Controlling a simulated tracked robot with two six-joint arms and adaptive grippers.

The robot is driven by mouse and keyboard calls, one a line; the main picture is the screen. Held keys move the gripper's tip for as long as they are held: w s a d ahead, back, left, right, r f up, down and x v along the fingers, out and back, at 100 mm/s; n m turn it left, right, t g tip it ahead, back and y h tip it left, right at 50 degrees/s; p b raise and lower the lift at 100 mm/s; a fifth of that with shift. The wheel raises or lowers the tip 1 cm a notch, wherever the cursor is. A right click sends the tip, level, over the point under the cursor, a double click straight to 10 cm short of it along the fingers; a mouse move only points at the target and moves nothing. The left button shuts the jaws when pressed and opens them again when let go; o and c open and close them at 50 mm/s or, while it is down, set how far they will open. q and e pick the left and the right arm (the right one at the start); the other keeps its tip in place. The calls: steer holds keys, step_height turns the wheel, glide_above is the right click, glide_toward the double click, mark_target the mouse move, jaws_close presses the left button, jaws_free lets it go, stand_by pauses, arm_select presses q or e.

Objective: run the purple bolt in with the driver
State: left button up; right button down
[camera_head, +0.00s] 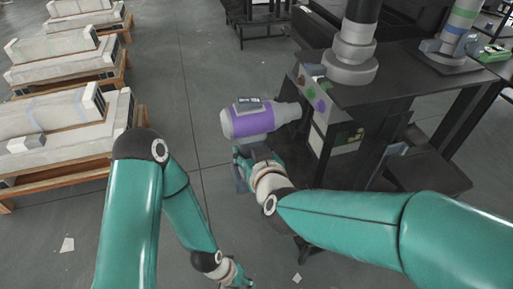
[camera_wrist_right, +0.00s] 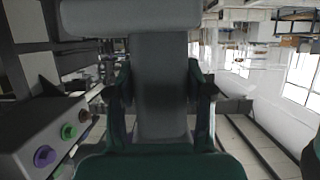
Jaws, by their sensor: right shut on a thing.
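The driver (camera_head: 262,122), a grey and purple barrel with a small display on top, lies level in the head view with its nose toward the panel block. My right gripper (camera_head: 258,160) is below it, shut on its grey handle; the handle (camera_wrist_right: 160,85) stands between the fingers in the right wrist view. The purple bolt (camera_wrist_right: 45,156) sits on the block's face in that view, nearest the camera in a row with a green and an orange bolt. Whether the driver's nose touches a bolt cannot be told. My left gripper (camera_head: 238,280) is low in the head view, its fingers unclear.
The panel block (camera_head: 322,122) is at the edge of a dark table (camera_head: 400,85) with grey columns on it. The green bolt (camera_wrist_right: 68,131) and orange bolt (camera_wrist_right: 83,116) are beside the purple one.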

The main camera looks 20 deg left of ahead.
steer(key=shift+r, duration=0.2)
steer(key=shift+s+a+p, duration=0.45)
steer(key=shift+s+a, duration=0.05)
steer(key=shift+a, duration=0.3)
steer(key=shift+s+a+p, duration=0.4)
steer(key=shift+s+a, duration=0.1)
steer(key=shift+a, duration=0.25)
steer(key=shift+s+a, duration=0.1)
steer(key=shift+a, duration=0.05)
steer(key=shift+f, duration=0.1)
